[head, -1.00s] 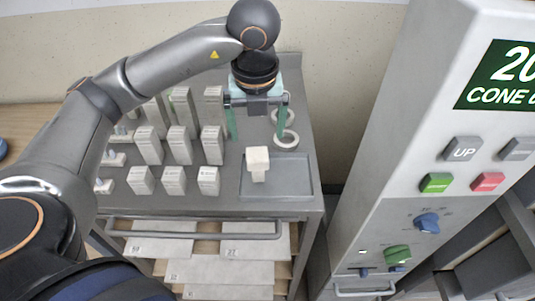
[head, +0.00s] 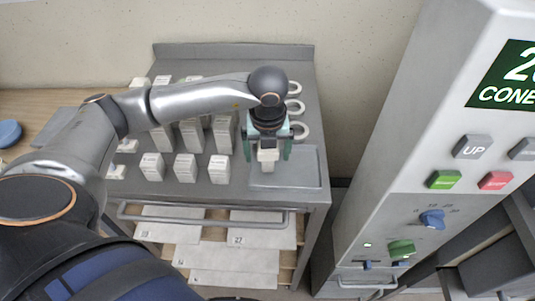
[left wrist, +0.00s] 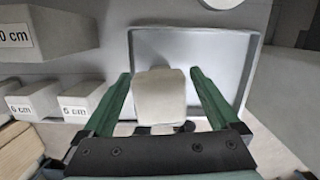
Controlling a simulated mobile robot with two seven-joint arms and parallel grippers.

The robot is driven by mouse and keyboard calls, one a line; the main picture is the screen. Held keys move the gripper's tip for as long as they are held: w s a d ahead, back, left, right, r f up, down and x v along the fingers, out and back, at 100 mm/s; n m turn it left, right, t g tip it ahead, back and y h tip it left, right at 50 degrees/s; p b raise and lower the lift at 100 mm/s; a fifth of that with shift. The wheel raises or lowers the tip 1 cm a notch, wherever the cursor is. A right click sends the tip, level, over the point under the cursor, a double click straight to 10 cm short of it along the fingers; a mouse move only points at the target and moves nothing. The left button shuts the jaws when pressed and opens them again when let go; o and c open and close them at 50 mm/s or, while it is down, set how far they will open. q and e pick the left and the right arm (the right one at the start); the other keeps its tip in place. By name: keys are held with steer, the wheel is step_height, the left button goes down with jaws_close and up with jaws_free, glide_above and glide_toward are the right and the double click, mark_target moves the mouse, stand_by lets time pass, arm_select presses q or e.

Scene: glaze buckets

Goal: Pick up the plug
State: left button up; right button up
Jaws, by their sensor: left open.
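The plug is a small cream-white piece with a blocky top (head: 267,156); it stands at the left part of a shallow grey tray (head: 308,172) on the cart top. My left gripper (head: 267,149) is open, pointing down over it, with one green finger on each side of the plug. In the left wrist view the plug (left wrist: 160,97) sits between the two open fingers (left wrist: 160,76), with a visible gap on either side. The plug's lower part is mostly hidden there. My right gripper is not in view.
Rows of grey-white labelled blocks (head: 185,167) stand left of the tray. Several white rings (head: 300,131) lie behind it. A bar handle (head: 200,220) runs along the cart's front above open drawers. A control panel (head: 440,160) rises on the right.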

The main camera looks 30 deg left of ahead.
arm_select(q)
steer(key=c, duration=1.5)
jaws_close()
steer(key=shift+r, duration=0.1)
